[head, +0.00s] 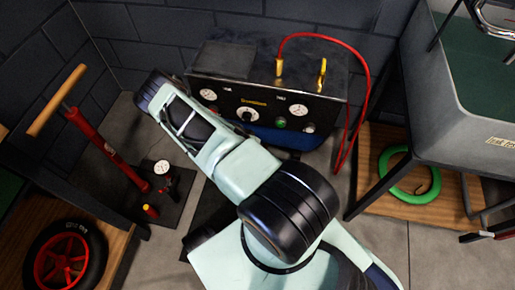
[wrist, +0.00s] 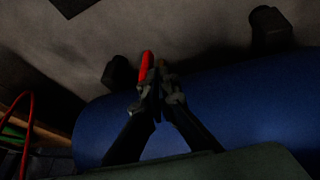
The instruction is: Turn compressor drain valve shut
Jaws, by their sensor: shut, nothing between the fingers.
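The compressor stands against the wall in the head view, with a black gauge panel (head: 262,101) and a blue tank (head: 290,138) below it. In the wrist view the blue tank (wrist: 230,105) spans the picture behind my fingers. My gripper (wrist: 160,82) is shut and empty, with its fingertips together at the tank's edge. A red lever-like piece (wrist: 147,64), apparently the drain valve handle, shows just beyond the left fingertip. I cannot tell whether they touch. The valve body is hidden. In the head view my arm covers the compressor's lower left, and my fingers cannot be made out.
Black feet (wrist: 118,73) stand on both sides of the fingers in the wrist view. A red hose (head: 367,80) loops down the compressor's right side. A floor pump (head: 100,140) and a wheel (head: 66,262) are at left. A grey basin (head: 462,115) stands at right.

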